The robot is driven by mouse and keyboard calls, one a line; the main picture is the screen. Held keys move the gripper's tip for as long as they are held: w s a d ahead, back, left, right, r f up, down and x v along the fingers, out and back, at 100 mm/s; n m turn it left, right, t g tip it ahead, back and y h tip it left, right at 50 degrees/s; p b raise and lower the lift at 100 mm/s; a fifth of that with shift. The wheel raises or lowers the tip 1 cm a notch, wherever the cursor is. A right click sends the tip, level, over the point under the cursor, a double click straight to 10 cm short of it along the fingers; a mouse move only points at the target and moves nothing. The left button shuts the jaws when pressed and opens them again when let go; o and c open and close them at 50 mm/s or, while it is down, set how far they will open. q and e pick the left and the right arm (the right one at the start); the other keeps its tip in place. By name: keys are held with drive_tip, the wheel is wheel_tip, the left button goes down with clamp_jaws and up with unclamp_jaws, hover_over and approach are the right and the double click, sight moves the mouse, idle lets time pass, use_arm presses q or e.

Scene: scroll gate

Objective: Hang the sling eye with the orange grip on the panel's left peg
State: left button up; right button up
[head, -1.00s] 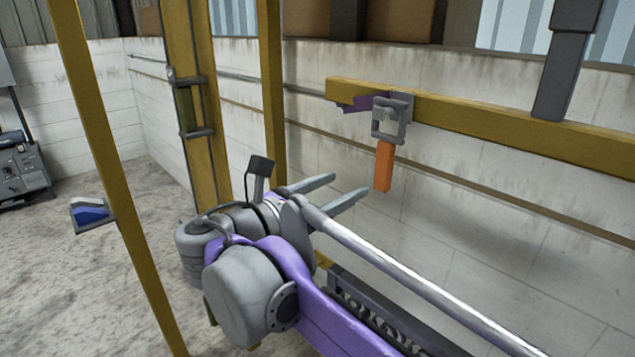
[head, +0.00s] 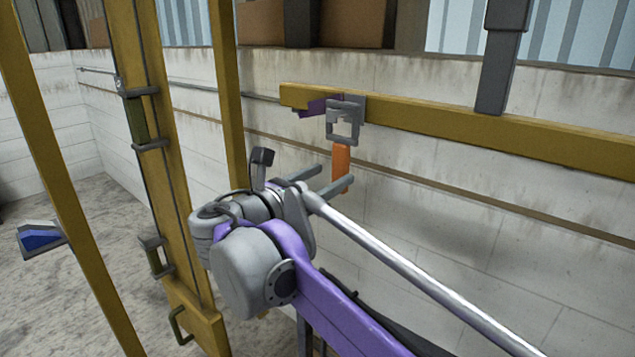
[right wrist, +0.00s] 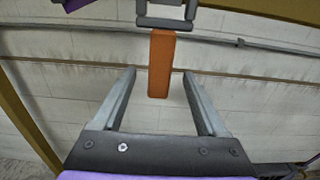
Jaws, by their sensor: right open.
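The sling eye (head: 345,118), a grey square frame, hangs at the left end of a yellow beam, with its orange grip (head: 341,160) pointing down. In the right wrist view the orange grip (right wrist: 161,60) hangs in line with the gap between my fingers, below the grey frame (right wrist: 165,20). My right gripper (head: 334,177) is open and empty, its fingertips close to the grip's lower part. I cannot tell whether the grip is between the fingers or just beyond them. I cannot make out the panel's left peg. My left gripper is not in view.
The yellow beam (head: 440,113) runs to the right, with a dark grey upright (head: 497,70) on it. A purple piece (head: 318,106) sits at its left end. Yellow posts (head: 226,90) with grey brackets stand left of my arm. A block wall (head: 480,200) is behind.

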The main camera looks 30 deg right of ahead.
sight(338, 163)
drive_tip(key=shift+x, duration=1.95)
clamp_jaws()
idle(0.3)
drive_tip(key=shift+r+p, duration=0.2)
drive_tip(key=shift+p, duration=0.2)
drive_tip(key=shift+r+p, duration=0.45)
drive_tip(key=shift+r, duration=0.15)
